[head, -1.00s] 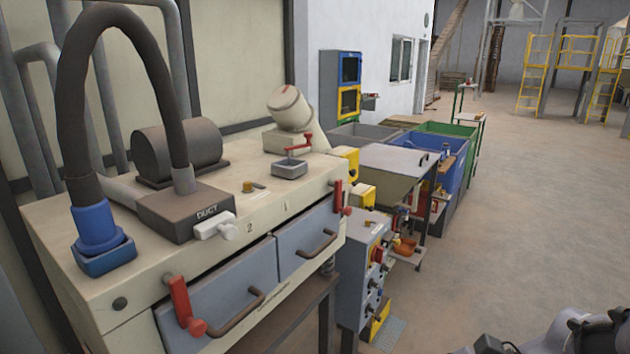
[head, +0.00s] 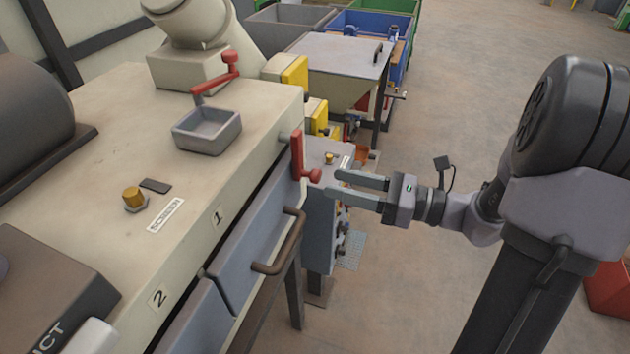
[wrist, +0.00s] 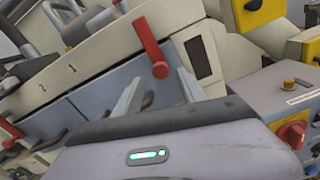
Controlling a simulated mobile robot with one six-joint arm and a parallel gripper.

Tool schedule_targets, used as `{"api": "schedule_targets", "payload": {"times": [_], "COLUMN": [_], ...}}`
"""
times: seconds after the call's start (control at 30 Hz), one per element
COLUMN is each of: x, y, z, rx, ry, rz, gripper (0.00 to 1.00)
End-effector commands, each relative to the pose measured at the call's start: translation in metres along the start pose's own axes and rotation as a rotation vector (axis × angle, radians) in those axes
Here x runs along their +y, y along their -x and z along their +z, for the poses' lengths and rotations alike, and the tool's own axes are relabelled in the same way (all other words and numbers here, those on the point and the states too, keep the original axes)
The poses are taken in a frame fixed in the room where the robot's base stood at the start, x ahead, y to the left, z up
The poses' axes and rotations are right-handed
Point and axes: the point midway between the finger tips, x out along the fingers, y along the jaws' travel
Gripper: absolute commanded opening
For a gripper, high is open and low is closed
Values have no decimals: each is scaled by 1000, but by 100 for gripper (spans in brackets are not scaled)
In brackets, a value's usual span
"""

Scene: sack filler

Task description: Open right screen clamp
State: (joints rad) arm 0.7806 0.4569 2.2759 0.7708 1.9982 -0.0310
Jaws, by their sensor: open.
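The right screen clamp is a red lever (head: 297,156) with a round red knob at its lower end, on the right end of the cream machine's front. It hangs down beside the drawer marked 1 (head: 262,245). In the wrist view the red clamp (wrist: 151,47) stands above and between my fingertips, its knob lowest. My gripper (head: 333,184) is open and empty, its two grey fingers pointing left toward the knob. The fingertips look close to the knob in the head view; I cannot tell whether they touch it.
A grey control cabinet (head: 322,225) with knobs stands below and behind my gripper. A small grey tray (head: 207,130) and a red crank (head: 216,77) are on the machine top. A brown drawer handle (head: 283,246) sticks out.

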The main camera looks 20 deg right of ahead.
Motion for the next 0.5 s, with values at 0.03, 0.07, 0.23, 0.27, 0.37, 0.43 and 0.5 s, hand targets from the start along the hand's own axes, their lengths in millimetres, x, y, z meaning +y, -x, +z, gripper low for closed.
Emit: {"api": "schedule_targets", "payload": {"times": [0.03,0.07,0.23,0.27,0.37,0.43,0.5], "x": [0,1,0,0,0,0,0], "y": [-13,-20,-47,-50,-56,-57,-57], "z": [-3,-3,-1,-1,0,0,0], "rx": [1,2,1,1,1,1,1], "ry": [1,2,0,1,1,0,0], "rz": [5,5,3,3,1,1,0], "gripper": [48,48,48,48,48,48,48]}}
